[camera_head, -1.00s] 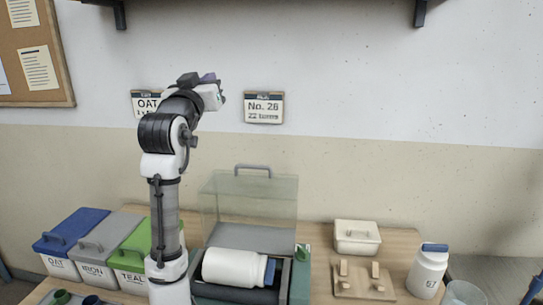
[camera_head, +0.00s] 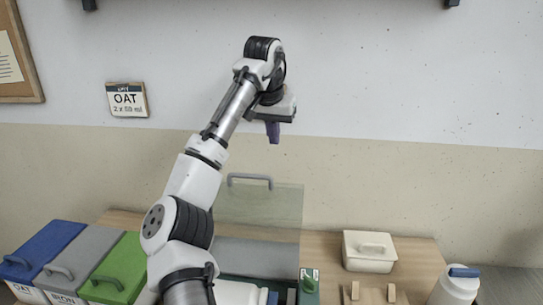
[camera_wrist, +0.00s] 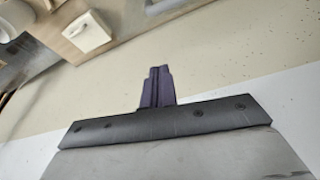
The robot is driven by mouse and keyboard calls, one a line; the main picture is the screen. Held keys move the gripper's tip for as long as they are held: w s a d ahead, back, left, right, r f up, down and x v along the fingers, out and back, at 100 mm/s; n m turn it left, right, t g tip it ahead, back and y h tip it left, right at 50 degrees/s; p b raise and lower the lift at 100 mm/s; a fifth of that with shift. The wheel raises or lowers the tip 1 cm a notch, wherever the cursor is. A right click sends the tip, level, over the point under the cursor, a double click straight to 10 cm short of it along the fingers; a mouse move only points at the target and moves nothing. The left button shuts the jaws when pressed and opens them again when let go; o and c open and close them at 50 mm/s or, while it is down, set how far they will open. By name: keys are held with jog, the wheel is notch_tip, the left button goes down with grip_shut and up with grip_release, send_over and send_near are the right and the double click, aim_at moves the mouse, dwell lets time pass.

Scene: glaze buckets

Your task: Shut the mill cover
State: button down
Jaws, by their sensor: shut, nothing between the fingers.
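The mill cover (camera_head: 285,208) is a clear panel with a grey handle (camera_head: 250,180) along its top edge. It stands upright, raised at the back of the green mill (camera_head: 308,290). A white jar (camera_head: 240,293) lies in the mill below it, partly hidden by my arm and the frame's edge. My gripper (camera_head: 273,138) is shut and empty, pointing down in the air above the cover, apart from it. In the wrist view its purple fingers (camera_wrist: 157,85) are together against the wall.
Blue, grey and green lidded bins (camera_head: 75,262) stand at the left. A cream lidded box (camera_head: 369,252), a wooden stand (camera_head: 375,296) and a white jar with a blue cap (camera_head: 456,288) are at the right. An OAT card (camera_head: 127,100) hangs on the wall.

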jog(key=f+p, duration=0.1)
jog(key=f, duration=0.2)
jog(key=f+p, duration=0.1)
jog(key=f, duration=0.2)
jog(key=f+p, duration=0.2)
jog(key=shift+s+a+f, duration=0.15)
jog(key=shift+s+f, duration=0.2)
jog(key=shift+f, duration=0.05)
jog(key=shift+s+f, duration=0.1)
jog(key=shift+s, duration=0.3)
jog(key=shift+a, duration=0.15)
